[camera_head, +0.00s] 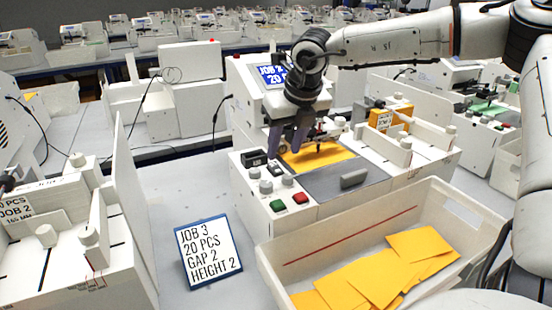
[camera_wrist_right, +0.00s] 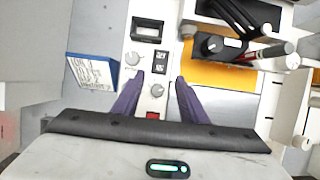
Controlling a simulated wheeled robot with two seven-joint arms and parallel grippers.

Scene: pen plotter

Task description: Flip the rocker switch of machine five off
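A white machine (camera_head: 310,210) stands in the middle of the head view, with a lit screen (camera_head: 270,75) and a front control panel. No number five is readable on it. My right gripper (camera_head: 285,146) hangs over the panel, fingers pointing down, apart and empty. In the right wrist view its two purple fingers (camera_wrist_right: 158,80) straddle the panel strip. Two small dark rocker switches (camera_wrist_right: 160,62) lie between and just beyond the fingertips; I cannot tell their positions. Contact with the panel is not visible. My left gripper is not in view.
Knobs (camera_wrist_right: 133,58), a counter window (camera_wrist_right: 147,30), a green button (camera_head: 278,206) and a red button (camera_head: 300,198) surround the switches. A job card (camera_head: 208,250) stands left. A white bin (camera_head: 345,235) with orange envelopes (camera_head: 380,275) is in front. Other machines stand behind.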

